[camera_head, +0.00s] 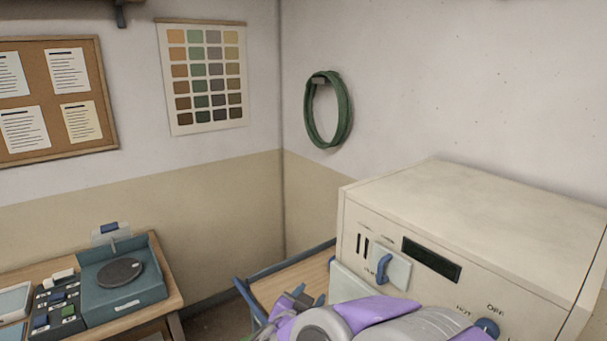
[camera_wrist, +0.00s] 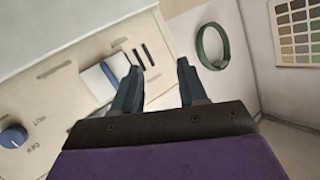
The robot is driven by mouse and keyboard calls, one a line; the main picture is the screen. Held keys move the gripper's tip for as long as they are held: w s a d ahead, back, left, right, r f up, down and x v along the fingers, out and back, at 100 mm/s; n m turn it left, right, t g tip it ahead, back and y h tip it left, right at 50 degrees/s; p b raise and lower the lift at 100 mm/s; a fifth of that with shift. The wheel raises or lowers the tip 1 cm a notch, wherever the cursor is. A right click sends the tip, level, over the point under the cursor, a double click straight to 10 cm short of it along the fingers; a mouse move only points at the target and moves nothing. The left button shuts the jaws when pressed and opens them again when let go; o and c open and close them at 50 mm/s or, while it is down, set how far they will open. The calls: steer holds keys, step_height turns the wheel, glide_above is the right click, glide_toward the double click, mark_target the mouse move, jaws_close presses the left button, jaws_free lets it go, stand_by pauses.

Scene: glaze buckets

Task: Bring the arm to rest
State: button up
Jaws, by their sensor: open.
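My arm, purple and grey, shows at the bottom of the head view, in front of a cream machine (camera_head: 470,205). My gripper (camera_wrist: 158,75) is open in the wrist view, with two dark blue-grey fingers apart and nothing between them. In the head view the gripper (camera_head: 305,298) is small and partly hidden by the arm. The machine's front panel (camera_wrist: 60,85) lies behind and left of the fingers in the wrist view. Its white plate with a blue handle (camera_head: 383,268) is close behind the left finger there; I cannot tell whether they touch.
A blue-edged wooden surface (camera_head: 300,285) lies beside the machine. At left, a wooden table (camera_head: 165,305) holds a blue-grey device with a round dark plate (camera_head: 120,272). A green hose (camera_head: 340,115) hangs on the wall. The machine also has a blue knob (camera_head: 487,327).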

steer(key=s+a+f+n+g+y+b, duration=0.1)
steer(key=s+a+n+g+y, duration=0.2)
steer(key=s+n+y, duration=0.15)
steer(key=s+a+n+g+y+b, duration=0.1)
steer(key=s+a+n+g+y, duration=0.2)
steer(key=s+y, duration=0.25)
steer(key=s+d+f+g+h, duration=0.1)
steer(key=s+d+f+g, duration=0.1)
steer(key=s+d, duration=0.4)
steer(key=s+d+f+g+h+b, duration=0.1)
steer(key=s+d+g, duration=0.3)
steer(key=s, duration=0.8)
steer(key=s+d+f+g+h+b, duration=0.1)
steer(key=s+d+f+g+h, duration=0.2)
steer(key=s+d, duration=0.5)
steer(key=shift+s+d+f+g, duration=0.35)
steer(key=shift+s+g, duration=0.15)
steer(key=shift+s, duration=0.45)
